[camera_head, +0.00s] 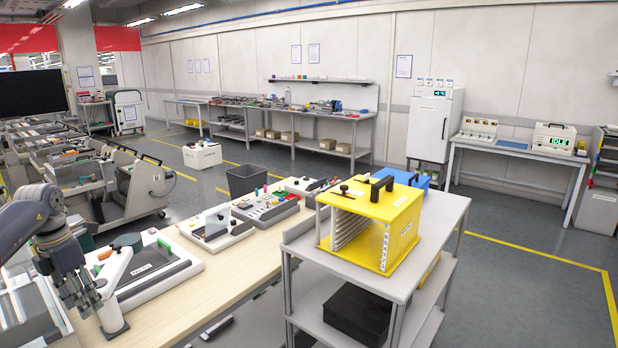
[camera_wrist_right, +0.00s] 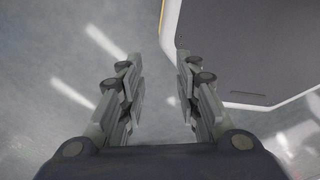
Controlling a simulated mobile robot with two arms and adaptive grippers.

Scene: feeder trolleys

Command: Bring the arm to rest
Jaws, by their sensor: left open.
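My left arm comes in from the left edge in the head view. Its gripper (camera_head: 86,303) points down over the near left end of the wooden workbench (camera_head: 255,262), close to a white upright fixture (camera_head: 114,287). Its jaws are open, and I see nothing held between them. I cannot tell whether it touches the fixture. My right gripper (camera_wrist_right: 158,58) shows in the right wrist view, its two fingers apart with only grey floor between them. The right arm does not show in the head view.
A grey trolley (camera_head: 455,205) carries a yellow slotted magazine (camera_head: 405,215) and a blue box (camera_head: 402,177). Devices stand along the workbench, including a control box (camera_head: 265,207). Feeder trolleys (camera_head: 145,185) stand at left. A dark panel (camera_wrist_right: 262,45) lies right of the right gripper. Open floor (camera_head: 520,275) is at right.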

